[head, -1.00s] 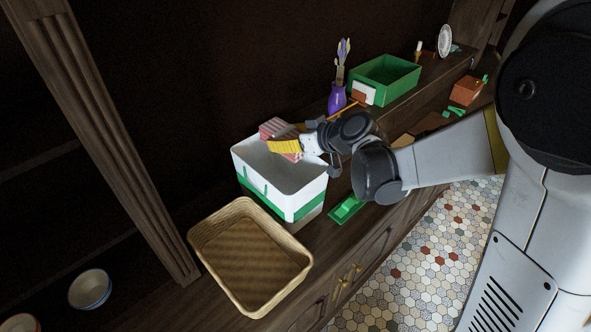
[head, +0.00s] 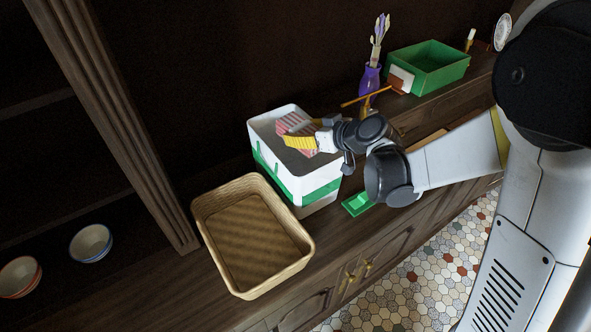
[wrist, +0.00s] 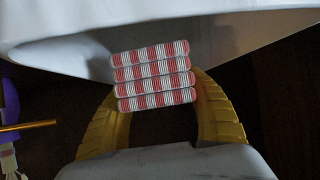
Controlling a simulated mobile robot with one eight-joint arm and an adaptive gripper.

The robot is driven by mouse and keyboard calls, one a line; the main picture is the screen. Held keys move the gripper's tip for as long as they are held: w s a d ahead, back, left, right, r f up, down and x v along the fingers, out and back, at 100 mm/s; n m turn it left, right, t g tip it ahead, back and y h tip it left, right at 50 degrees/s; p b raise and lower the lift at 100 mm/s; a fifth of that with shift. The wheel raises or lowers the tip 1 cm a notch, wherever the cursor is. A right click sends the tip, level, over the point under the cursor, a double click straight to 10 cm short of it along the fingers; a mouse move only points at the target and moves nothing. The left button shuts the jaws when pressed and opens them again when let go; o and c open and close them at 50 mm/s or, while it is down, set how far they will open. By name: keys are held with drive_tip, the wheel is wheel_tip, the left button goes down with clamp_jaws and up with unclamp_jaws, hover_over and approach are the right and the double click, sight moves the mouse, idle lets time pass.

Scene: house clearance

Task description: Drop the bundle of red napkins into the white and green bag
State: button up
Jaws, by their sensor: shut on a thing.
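The bundle of red napkins (head: 297,129), red and white striped, is held by my gripper (head: 301,142) with yellow fingers. In the head view the bundle is over the open top of the white and green bag (head: 267,158), which stands upright on the cabinet top. In the wrist view the striped stack (wrist: 152,76) sits between the two yellow fingers (wrist: 160,112), and the bag's white rim (wrist: 230,28) spans the top. The fingers partly hide the bundle in the head view. Whether the bundle touches the bag's inside cannot be told.
A wicker basket (head: 307,247) stands left of the bag. A purple vase (head: 370,78), a green box (head: 428,78) and an orange stick (head: 367,97) are behind my arm. Bowls (head: 91,243) are on the left.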

drive_tip(key=shift+f, duration=0.15)
drive_tip(key=o, duration=1.3)
drive_tip(key=v, duration=1.2)
drive_tip(key=s+d+f+m+h+b, duration=0.1)
drive_tip(key=s+d+m+h, duration=0.1)
drive_tip(key=s, duration=0.4)
drive_tip(key=s+d+f+m+g+h+b, duration=0.1)
drive_tip(key=s+d+f+m+h+b, duration=0.1)
drive_tip(key=s+d, duration=0.3)
drive_tip(key=s+d+f+m+h+b, duration=0.2)
drive_tip(key=s+d+m+h, duration=0.2)
drive_tip(key=s, duration=0.4)
drive_tip(key=shift+s+m+g, duration=0.25)
drive_tip(key=shift+m+g, duration=0.05)
drive_tip(key=shift+g, duration=0.1)
